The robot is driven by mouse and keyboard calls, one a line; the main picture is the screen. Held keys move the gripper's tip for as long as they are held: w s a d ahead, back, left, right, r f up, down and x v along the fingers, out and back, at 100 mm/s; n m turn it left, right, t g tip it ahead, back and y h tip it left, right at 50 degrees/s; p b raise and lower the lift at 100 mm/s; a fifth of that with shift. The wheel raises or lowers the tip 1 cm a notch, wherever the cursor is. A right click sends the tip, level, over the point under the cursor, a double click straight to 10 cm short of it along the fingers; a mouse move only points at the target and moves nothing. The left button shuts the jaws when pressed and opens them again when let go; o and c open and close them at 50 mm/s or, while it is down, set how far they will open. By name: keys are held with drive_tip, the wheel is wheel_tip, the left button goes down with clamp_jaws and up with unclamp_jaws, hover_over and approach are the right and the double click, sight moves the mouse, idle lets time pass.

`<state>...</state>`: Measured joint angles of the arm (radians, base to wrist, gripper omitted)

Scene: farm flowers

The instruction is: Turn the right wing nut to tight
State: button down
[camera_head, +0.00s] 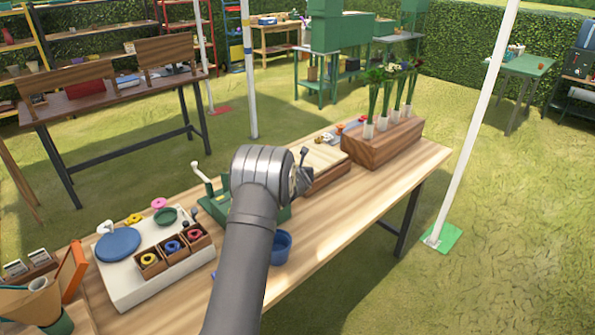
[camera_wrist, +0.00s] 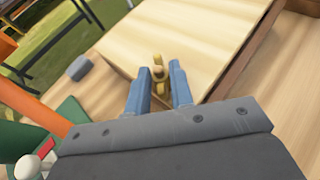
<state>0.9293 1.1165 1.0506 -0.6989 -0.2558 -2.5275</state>
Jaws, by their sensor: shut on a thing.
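A brass wing nut (camera_wrist: 158,71) stands at the near edge of a pale wooden board (camera_wrist: 195,40) in the wrist view. My gripper (camera_wrist: 159,88) has its two blue fingers on either side of the wing nut and is shut on it. The fingers partly hide the nut's lower part, and I cannot tell how tight it is. In the head view my gripper (camera_head: 303,168) is at the left edge of the pale board (camera_head: 324,156). My wrist hides the nut there.
A wooden block with flowers in tubes (camera_head: 385,145) stands right of the board. A white tray (camera_head: 130,285) lies left. The table's right front is clear.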

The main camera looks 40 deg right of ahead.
drive_tip(key=c, duration=1.4)
unclamp_jaws()
drive_tip(key=shift+r, duration=0.2)
drive_tip(key=shift+o, duration=0.7)
drive_tip(key=shift+f, duration=0.1)
drive_tip(key=v, duration=1.7)
drive_tip(key=shift+s+a, duration=0.15)
